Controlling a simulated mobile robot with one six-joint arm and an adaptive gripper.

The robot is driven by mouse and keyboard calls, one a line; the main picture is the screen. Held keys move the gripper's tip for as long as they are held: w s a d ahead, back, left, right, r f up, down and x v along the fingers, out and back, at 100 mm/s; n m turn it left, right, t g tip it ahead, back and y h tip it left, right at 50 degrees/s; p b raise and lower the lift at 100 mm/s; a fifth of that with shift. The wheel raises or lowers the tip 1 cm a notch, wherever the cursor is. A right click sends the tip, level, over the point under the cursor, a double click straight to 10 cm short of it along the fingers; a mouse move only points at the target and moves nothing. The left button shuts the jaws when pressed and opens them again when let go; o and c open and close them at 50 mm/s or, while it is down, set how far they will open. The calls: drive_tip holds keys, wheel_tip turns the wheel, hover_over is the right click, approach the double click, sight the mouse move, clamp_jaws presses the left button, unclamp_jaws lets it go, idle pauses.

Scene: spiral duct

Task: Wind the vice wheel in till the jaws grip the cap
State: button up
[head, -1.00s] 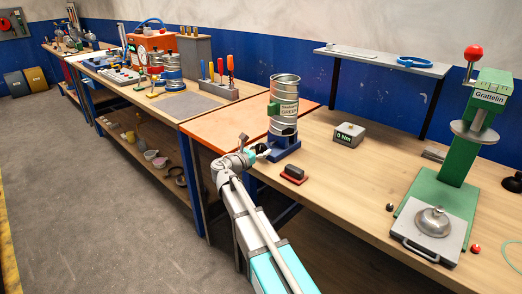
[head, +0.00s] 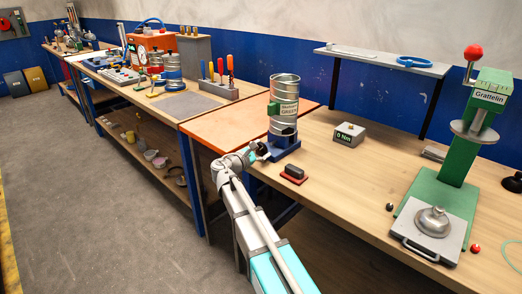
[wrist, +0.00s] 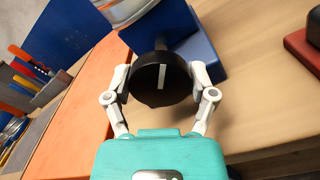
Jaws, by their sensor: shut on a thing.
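The vice wheel (wrist: 160,80) is a dark round knob with a white bar mark on its face, which stands nearly upright in the wrist view. My gripper (wrist: 161,76) has a finger on each side of the wheel's rim and is shut on it. The blue vice (head: 283,146) stands at the bench's front edge, with the wheel on its near side. A ribbed metal duct (head: 285,92) with a label and a green block (head: 273,109) stands upright above the vice. I cannot make out the cap or the gap between the jaws.
A red-based dark block (head: 294,174) lies right of the vice, and a grey box reading 0 Nm (head: 348,135) stands behind it. A green press (head: 455,170) stands at the far right. An orange mat (head: 220,128) lies left of the vice. Bench between is mostly clear.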

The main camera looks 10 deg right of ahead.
drive_tip(key=o, duration=1)
drive_tip(key=shift+o, duration=0.2)
drive_tip(key=shift+a, duration=0.1)
drive_tip(key=v, duration=1.2)
